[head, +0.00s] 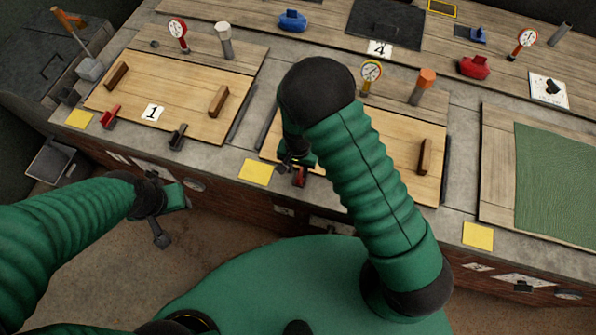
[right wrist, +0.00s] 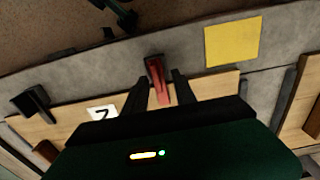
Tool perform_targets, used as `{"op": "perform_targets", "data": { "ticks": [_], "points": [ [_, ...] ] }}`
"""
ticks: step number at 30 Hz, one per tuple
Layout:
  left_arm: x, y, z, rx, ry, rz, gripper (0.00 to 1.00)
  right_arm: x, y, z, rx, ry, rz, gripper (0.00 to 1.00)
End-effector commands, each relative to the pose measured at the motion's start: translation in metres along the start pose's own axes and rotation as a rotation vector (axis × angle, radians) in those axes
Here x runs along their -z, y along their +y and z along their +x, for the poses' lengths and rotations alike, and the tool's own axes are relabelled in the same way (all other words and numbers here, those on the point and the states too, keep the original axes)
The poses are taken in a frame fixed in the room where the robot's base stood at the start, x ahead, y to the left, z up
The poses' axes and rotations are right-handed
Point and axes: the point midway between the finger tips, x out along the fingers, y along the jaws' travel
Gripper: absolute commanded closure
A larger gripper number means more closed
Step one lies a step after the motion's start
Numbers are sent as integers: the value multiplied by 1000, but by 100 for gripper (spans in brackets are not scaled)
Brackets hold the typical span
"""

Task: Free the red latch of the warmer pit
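The red latch (head: 299,177) sits at the front edge of a warmer pit with a wooden lid (head: 432,140), partly hidden by my right gripper (head: 293,160). In the right wrist view the red latch (right wrist: 158,78) lies between the two dark fingers of my right gripper (right wrist: 158,90), with gaps at its sides. The fingers are apart; contact is not clear. The number 2 card (right wrist: 102,113) lies on this lid. My left gripper (head: 172,215) hangs in front of the counter, away from the latch; its finger opening is unclear.
Pit 1's lid (head: 180,90) has its own red latch (head: 109,117) and black latch (head: 178,137). A yellow square (head: 256,172) lies beside the pit 2 latch. A black latch (right wrist: 33,103) is left in the wrist view. A green mat (head: 558,180) lies at right.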

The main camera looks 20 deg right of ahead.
Motion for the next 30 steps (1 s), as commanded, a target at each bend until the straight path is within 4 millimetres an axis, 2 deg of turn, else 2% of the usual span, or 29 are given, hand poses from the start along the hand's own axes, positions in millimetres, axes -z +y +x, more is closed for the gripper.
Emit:
{"op": "perform_targets", "data": {
  "ticks": [1,5,13,14,21,30],
  "points": [
    [0,0,2,0,0,0,64,1,1,10,-1,-1,2,67],
    [-1,0,2,0,0,0,64,2,2,23,1,-1,2,67],
    [-1,0,2,0,0,1,64,1,0,25,1,1,1,67],
    [-1,0,2,0,0,1,64,1,0,25,1,1,1,69],
    [-1,0,2,0,0,0,64,1,0,25,1,1,0,100],
    [-1,0,2,0,0,1,64,1,-2,25,3,0,0,100]
  ]
}}
